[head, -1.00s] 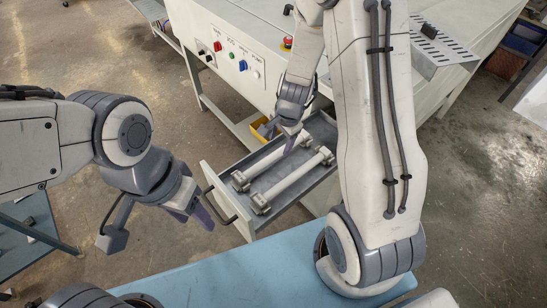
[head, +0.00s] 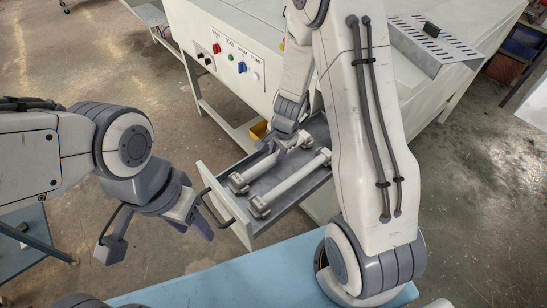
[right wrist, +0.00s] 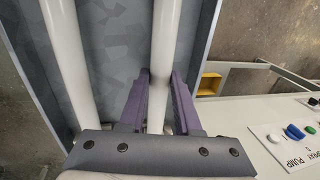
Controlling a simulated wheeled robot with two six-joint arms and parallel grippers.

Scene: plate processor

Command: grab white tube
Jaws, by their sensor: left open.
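Two white tubes with grey end fittings lie side by side in an open drawer (head: 243,227). The left tube (head: 262,167) and the right tube (head: 292,184) both show in the head view. My right gripper (head: 272,147) is at the left tube, near its far end. In the right wrist view, its purple fingers (right wrist: 160,100) stand on either side of that tube (right wrist: 161,45) and look open; contact is unclear. The other tube (right wrist: 65,50) is to the left there. My left gripper (head: 195,228) is open and empty, left of the drawer front.
The drawer's black handle (head: 217,208) faces my left gripper. A white machine with a button panel (head: 230,58) stands behind the drawer. A yellow bin (right wrist: 209,84) is beside the drawer. A blue surface (head: 215,275) lies in front.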

